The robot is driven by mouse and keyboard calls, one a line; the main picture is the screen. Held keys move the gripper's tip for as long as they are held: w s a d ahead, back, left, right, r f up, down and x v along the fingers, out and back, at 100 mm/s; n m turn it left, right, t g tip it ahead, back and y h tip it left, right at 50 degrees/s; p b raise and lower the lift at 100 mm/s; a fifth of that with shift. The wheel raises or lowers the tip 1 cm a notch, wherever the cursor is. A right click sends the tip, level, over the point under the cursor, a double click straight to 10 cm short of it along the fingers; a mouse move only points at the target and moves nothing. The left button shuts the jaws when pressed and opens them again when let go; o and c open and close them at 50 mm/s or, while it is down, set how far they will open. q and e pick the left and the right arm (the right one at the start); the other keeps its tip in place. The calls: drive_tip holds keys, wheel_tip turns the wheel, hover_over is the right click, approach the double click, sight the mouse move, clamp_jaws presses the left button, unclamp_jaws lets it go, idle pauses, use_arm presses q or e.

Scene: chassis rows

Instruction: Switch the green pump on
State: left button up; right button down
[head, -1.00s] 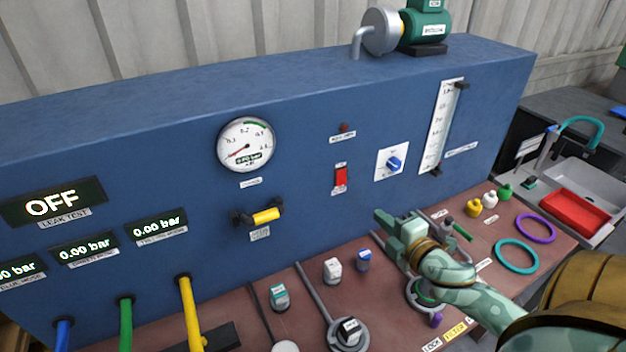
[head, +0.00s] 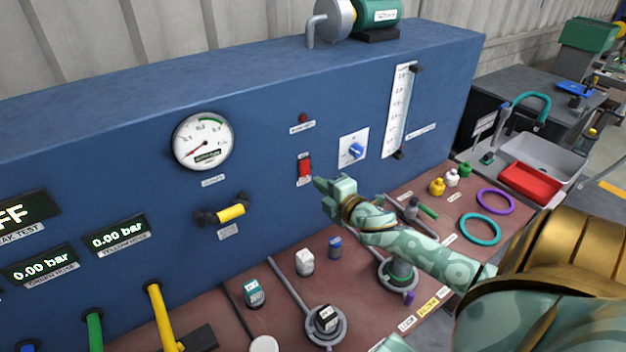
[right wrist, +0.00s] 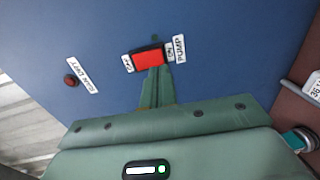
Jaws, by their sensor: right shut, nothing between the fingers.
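The green pump (head: 374,14) with its grey round housing sits on top of the blue panel (head: 262,105) in the head view. A red rocker switch (head: 304,168) is on the panel front, left of a blue knob. The right wrist view shows the switch (right wrist: 148,60) with small labels at both ends and a pump label beside it. My right gripper (head: 320,187) is shut and empty, pointing at the panel just below and right of the switch. In the wrist view its fingertips (right wrist: 154,74) overlap the switch's near edge; contact cannot be told. My left gripper is out of view.
A small dark red lamp (head: 303,118) is above the switch. The blue knob (head: 356,151) on its white plate and a yellow-handled valve (head: 230,212) flank the switch. Small caps, rings and hoses cover the bench below. A red tray (head: 530,183) lies at right.

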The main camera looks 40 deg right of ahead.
sight(306, 174)
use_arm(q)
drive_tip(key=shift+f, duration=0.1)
use_arm(e)
drive_tip(key=shift+w+d+f, duration=0.1)
drive_tip(key=shift+w, duration=0.8)
drive_tip(key=shift+w+d+f, duration=0.1)
drive_tip(key=shift+w, duration=0.8)
use_arm(q)
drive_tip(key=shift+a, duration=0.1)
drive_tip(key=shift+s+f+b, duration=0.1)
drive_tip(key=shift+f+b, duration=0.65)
drive_tip(key=shift+b, duration=0.1)
use_arm(e)
drive_tip(key=shift+w, duration=0.15)
drive_tip(key=shift+f, duration=0.15)
